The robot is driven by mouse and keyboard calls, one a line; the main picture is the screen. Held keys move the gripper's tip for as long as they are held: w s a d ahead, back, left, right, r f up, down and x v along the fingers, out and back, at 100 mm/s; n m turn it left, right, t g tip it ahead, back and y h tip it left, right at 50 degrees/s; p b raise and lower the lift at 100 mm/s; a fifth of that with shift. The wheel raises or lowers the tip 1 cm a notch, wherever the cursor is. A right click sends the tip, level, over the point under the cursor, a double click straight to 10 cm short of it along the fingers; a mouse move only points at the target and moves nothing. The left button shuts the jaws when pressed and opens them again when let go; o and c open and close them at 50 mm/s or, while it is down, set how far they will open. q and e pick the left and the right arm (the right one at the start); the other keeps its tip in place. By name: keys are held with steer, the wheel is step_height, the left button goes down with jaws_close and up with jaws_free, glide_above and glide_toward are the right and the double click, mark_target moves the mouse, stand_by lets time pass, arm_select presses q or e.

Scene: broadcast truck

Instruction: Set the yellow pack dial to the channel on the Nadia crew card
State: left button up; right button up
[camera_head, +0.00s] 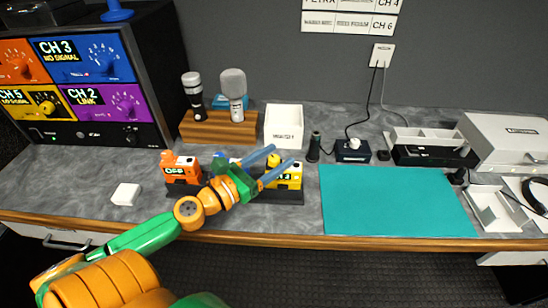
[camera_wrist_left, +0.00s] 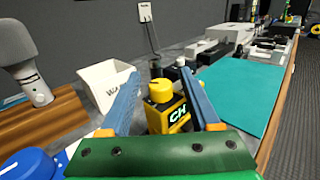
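The yellow pack (camera_head: 290,180) stands in a dark base on the grey counter, its yellow dial (camera_head: 273,158) on top. My left gripper (camera_head: 283,155) is open, with its blue fingers reaching over the pack. In the left wrist view the yellow dial (camera_wrist_left: 161,92) sits between the two spread fingers, with gaps visible; contact is not clear. The pack's display reads CH there, its number hidden; it is partly covered in the head view too. A wall card (camera_head: 352,14) shows PETRA, CH 4 and a CH 6 row; its top is cut off and no Nadia name is legible. My right gripper is out of view.
An orange pack (camera_head: 181,168) reading OFF stands left of the gripper. The monitor rack (camera_head: 100,85) shows CH 5 NO SIGNAL on its yellow panel. Microphones on a wooden block (camera_head: 215,128) and a white bin (camera_head: 283,127) stand behind. A teal mat (camera_head: 395,200) lies clear at right.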

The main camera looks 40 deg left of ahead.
mark_target(270, 163)
arm_select(q)
steer(key=shift+s, duration=0.1)
steer(key=b+v, duration=0.2)
steer(key=v, duration=0.4)
steer(key=shift+f, duration=0.15)
steer(key=shift+s+a, duration=0.15)
steer(key=shift+s, duration=0.3)
